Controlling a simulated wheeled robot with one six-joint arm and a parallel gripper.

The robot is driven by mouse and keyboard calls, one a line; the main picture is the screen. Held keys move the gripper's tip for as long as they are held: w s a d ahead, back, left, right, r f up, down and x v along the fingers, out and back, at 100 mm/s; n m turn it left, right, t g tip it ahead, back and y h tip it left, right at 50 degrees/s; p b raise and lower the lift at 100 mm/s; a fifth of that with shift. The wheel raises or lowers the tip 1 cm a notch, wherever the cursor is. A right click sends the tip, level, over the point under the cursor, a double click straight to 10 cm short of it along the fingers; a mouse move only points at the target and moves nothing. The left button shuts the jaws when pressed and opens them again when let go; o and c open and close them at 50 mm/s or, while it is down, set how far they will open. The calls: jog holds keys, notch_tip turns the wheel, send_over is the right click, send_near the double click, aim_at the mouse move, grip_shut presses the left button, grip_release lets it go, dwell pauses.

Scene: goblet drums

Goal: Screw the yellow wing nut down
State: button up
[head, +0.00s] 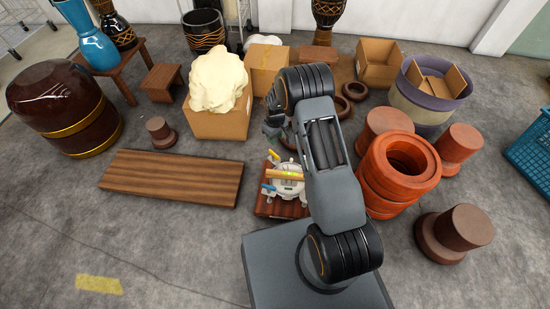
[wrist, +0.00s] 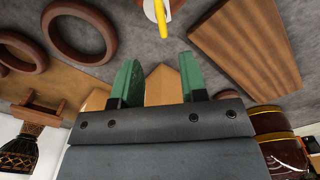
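A white round fixture (head: 287,187) stands on a reddish-brown wooden board (head: 264,209) in front of my base. A yellow-orange bar (head: 284,175) lies across it, with small blue parts beside it. A small yellow piece (head: 274,156) at its far edge may be the wing nut; it is too small to tell. In the wrist view a yellow bar-like part (wrist: 164,20) shows at the top edge, cut off, over something white. My gripper (wrist: 157,82) is open, its green pads apart with nothing between them. In the head view its fingers are unclear beside my arm.
A brown plank (head: 172,178) lies left of the fixture. Stacked orange rings (head: 398,160) and brown stepped blocks (head: 454,232) stand to the right. Behind are a box with a cream lump (head: 217,125) and loose brown rings (head: 355,91). Bare floor lies at front left.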

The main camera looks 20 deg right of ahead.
aim_at(275, 154)
notch_tip(275, 154, down, 13)
jog(key=b, duration=0.4)
jog(key=shift+f+b, duration=0.1)
jog(key=shift+b, duration=0.3)
grip_shut()
